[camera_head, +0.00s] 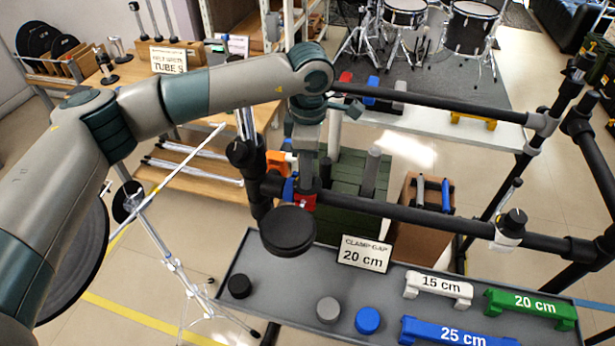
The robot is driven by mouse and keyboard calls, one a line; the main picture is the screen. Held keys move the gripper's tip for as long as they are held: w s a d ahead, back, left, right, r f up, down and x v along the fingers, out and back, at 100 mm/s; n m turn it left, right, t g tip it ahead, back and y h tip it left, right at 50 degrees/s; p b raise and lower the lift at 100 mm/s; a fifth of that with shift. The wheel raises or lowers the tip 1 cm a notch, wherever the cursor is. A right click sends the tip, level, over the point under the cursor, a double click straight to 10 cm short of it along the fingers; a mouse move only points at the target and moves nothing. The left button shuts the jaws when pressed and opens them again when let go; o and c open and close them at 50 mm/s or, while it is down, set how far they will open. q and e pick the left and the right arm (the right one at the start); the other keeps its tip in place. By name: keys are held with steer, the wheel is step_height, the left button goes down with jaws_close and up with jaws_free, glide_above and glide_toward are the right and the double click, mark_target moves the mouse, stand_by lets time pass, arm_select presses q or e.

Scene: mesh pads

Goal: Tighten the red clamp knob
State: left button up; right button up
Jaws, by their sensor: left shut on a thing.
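The red clamp knob (304,203) shows as a small red patch at the left part of the front black rack bar, partly hidden by my gripper. My left gripper (309,190) reaches down onto it from above and is shut on it. A round black pad (288,232) sits just in front of and below the knob. Blue (289,189) and orange (278,162) clamp parts show just left of my gripper. A sign (364,253) reading "CLAMP GAP 20 cm" stands below the bar. My right gripper is not in view.
Black rack bars (420,215) cross at right. A cymbal stand (170,262) stands at left.

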arm_select(q)
steer(key=shift+f+b, duration=0.1)
steer(key=shift+b, duration=0.2)
steer(key=shift+m, duration=0.4)
steer(key=shift+r+m+b, duration=0.2)
steer(key=shift+m+b, duration=0.2)
steer(key=shift+b, duration=0.35)
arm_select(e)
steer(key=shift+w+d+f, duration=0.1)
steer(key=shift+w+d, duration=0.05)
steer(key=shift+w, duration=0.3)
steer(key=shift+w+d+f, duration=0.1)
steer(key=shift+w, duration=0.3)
arm_select(q)
steer(key=o, duration=1)
steer(key=shift+o, duration=0.2)
steer(key=shift+r, duration=0.1)
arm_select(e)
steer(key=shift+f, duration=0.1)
